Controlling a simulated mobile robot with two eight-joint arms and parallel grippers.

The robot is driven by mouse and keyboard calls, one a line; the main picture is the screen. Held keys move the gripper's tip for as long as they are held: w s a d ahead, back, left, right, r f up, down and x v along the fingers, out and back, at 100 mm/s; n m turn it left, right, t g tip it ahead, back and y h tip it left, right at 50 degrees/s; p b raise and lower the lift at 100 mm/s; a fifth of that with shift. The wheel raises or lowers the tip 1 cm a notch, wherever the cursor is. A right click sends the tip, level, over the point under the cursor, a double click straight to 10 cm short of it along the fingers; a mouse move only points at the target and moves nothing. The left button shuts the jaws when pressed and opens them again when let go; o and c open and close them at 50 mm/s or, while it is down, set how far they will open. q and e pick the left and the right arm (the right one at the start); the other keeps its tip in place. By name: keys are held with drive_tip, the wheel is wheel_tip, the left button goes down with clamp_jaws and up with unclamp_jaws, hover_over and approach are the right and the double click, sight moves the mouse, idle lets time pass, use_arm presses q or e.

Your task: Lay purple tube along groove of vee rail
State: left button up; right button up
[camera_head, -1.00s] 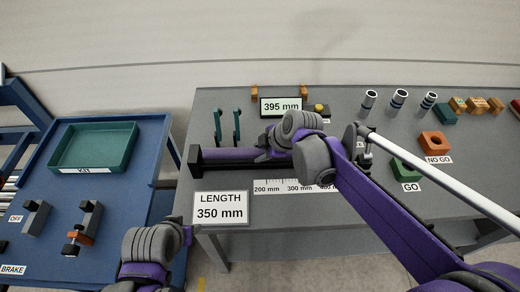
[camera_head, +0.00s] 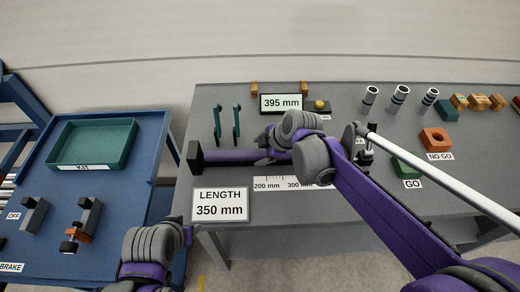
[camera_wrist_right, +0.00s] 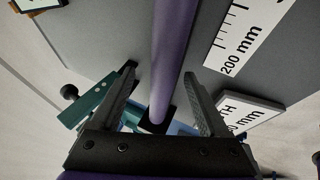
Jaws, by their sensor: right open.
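The purple tube (camera_head: 228,155) lies lengthwise on the grey bench, its left end at a black block (camera_head: 195,157). In the right wrist view the tube (camera_wrist_right: 173,45) runs between the spread fingers of my right gripper (camera_wrist_right: 160,72), which is open, with a visible gap beside each finger. In the head view my right gripper (camera_head: 264,155) is at the tube and my arm hides the tube's right part. I cannot make out the vee rail's groove; it may be hidden under the tube. My left gripper (camera_head: 187,236) is low at the bench's front left; its jaws are unclear.
A ruler strip (camera_head: 275,184) and a LENGTH 350 mm sign (camera_head: 220,205) lie in front of the tube. Two teal uprights (camera_head: 237,122) and a 395 mm display (camera_head: 283,103) stand behind it. A blue cart (camera_head: 130,195) with a green KIT tray (camera_head: 134,147) is at left.

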drive_tip(key=v, duration=1.1)
drive_tip(key=shift+p, duration=0.4)
